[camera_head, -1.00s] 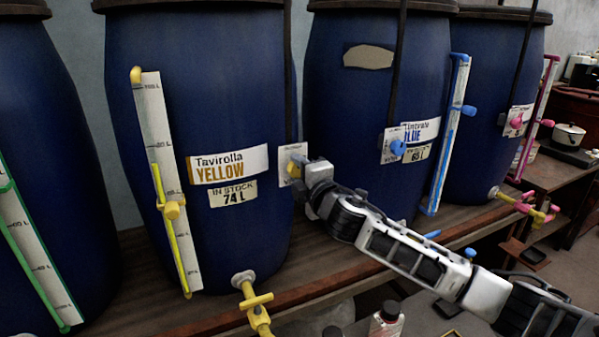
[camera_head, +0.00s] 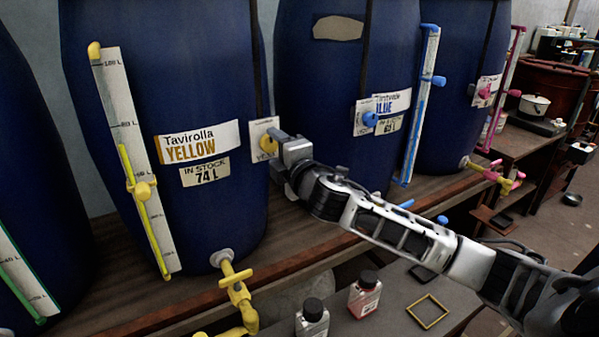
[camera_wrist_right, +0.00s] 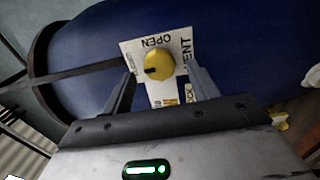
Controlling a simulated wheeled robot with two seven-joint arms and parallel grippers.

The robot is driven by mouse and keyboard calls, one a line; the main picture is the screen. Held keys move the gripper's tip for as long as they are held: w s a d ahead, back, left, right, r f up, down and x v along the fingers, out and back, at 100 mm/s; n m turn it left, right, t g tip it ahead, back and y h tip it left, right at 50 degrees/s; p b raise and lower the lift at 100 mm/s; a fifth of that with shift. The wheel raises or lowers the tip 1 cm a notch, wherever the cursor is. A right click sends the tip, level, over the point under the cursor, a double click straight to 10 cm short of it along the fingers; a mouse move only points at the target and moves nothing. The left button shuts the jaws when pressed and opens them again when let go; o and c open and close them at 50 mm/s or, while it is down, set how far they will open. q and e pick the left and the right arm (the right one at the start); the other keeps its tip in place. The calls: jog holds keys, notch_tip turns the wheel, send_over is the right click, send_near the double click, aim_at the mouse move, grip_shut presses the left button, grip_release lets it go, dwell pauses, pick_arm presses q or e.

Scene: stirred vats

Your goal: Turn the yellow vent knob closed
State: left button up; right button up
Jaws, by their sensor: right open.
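The yellow vent knob (camera_wrist_right: 159,66) is round and sits on a white plate (camera_wrist_right: 133,52) on the blue barrel labelled Tavirolla YELLOW (camera_head: 110,200). In the wrist view the plate reads OPEN, upside down, above the knob. My right gripper (camera_wrist_right: 163,74) is open, one finger on each side of the knob, with gaps visible. In the head view my right gripper (camera_head: 276,138) is at the plate and partly hides the knob. The knob's exact turn is hard to read. My left gripper is not in view.
The blue-marked barrel (camera_head: 310,90) stands just right, with its own blue knob (camera_head: 370,119). A yellow tap (camera_head: 237,290) sticks out below the yellow barrel.

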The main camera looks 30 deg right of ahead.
jog(key=s+b, duration=0.3)
jog(key=s, duration=1)
jog(key=shift+s+a, duration=0.25)
jog(key=shift+a, duration=0.15)
jog(key=shift+f, duration=0.1)
